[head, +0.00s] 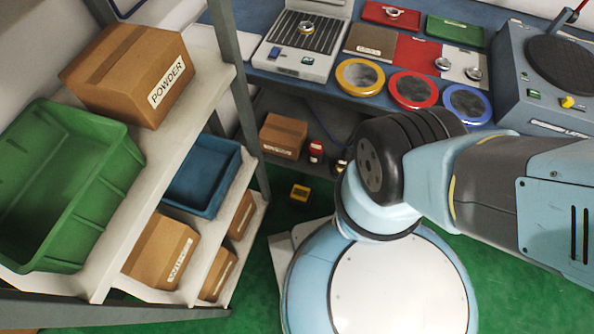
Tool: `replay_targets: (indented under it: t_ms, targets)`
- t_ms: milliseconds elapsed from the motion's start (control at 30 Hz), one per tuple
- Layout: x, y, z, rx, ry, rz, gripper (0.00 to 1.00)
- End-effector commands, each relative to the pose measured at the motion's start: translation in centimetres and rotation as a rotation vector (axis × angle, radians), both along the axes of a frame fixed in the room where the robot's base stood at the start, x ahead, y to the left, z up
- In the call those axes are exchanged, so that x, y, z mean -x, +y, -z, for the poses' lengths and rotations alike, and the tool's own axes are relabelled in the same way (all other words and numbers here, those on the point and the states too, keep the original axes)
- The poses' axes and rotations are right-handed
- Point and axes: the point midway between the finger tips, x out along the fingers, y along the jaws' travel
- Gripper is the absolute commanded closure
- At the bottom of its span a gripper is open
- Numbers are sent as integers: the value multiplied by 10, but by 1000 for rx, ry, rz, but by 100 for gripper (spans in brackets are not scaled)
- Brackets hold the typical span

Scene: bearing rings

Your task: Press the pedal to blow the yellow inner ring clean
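My arm reaches across the right and middle of the head view and hides part of the floor and bench front. My gripper is not visible.
Yellow, red and blue rimmed discs (360,77) line the blue bench's front. More rings lie on a red tray (404,14) and flat mats. A grey machine (545,75) stands at right. Shelves at left hold a green bin (62,185), a blue bin (203,177) and cartons.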

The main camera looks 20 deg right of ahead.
Motion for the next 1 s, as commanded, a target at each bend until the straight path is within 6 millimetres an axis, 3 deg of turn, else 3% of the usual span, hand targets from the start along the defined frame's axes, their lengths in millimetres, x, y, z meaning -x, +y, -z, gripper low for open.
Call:
replay_targets:
  t_ms: [233,1000]
  targets:
    - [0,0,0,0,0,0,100]
    - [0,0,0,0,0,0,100]
